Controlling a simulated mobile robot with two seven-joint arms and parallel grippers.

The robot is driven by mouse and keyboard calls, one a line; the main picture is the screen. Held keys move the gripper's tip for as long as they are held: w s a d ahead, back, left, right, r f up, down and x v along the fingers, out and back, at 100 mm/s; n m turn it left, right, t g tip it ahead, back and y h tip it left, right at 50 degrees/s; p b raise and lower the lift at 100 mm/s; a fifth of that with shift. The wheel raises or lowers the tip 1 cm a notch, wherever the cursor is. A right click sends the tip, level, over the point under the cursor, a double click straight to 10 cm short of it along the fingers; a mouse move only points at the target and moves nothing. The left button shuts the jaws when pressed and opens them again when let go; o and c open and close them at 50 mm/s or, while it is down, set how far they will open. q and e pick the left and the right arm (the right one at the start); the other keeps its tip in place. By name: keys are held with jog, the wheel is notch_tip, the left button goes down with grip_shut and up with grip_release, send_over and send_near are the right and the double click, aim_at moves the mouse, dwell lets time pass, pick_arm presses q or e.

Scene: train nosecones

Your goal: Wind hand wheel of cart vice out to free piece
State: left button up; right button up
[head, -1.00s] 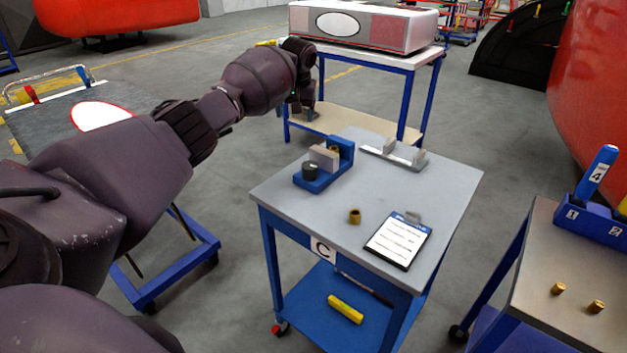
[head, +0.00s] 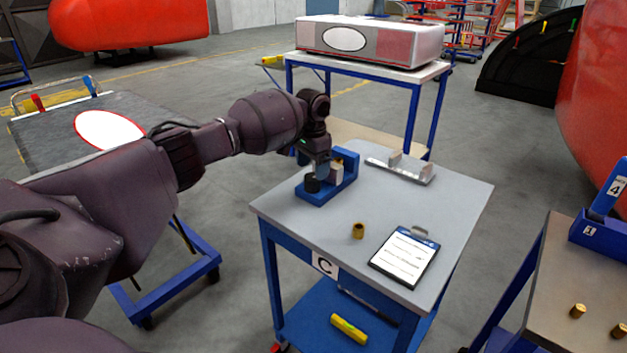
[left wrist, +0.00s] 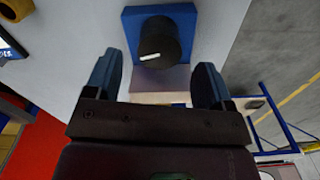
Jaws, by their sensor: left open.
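The cart vice (head: 327,195) has a blue base and stands at the far left of cart C's top (head: 300,222). Its black hand wheel (head: 312,183) faces the near left side. A pale jaw block (head: 337,172) shows behind it; any clamped piece is hidden by my gripper. My left gripper (head: 318,168) is over the vice, by the wheel. The hand wheel (left wrist: 160,42), with a white mark, lies just beyond the tips, roughly centred. My right gripper is not in view.
A brass bushing (head: 358,231), a clipboard (head: 405,256) and a grey bracketed fixture (head: 402,168) are on the same cart top. Another table with a large box (head: 370,38) stands behind. A side cart (head: 545,290) with brass pieces is at right.

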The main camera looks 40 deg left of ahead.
aim_at(312, 176)
pick_arm(q)
notch_tip(312, 176, down, 3)
jog(key=shift+r, duration=0.1)
jog(key=shift+f, duration=0.7)
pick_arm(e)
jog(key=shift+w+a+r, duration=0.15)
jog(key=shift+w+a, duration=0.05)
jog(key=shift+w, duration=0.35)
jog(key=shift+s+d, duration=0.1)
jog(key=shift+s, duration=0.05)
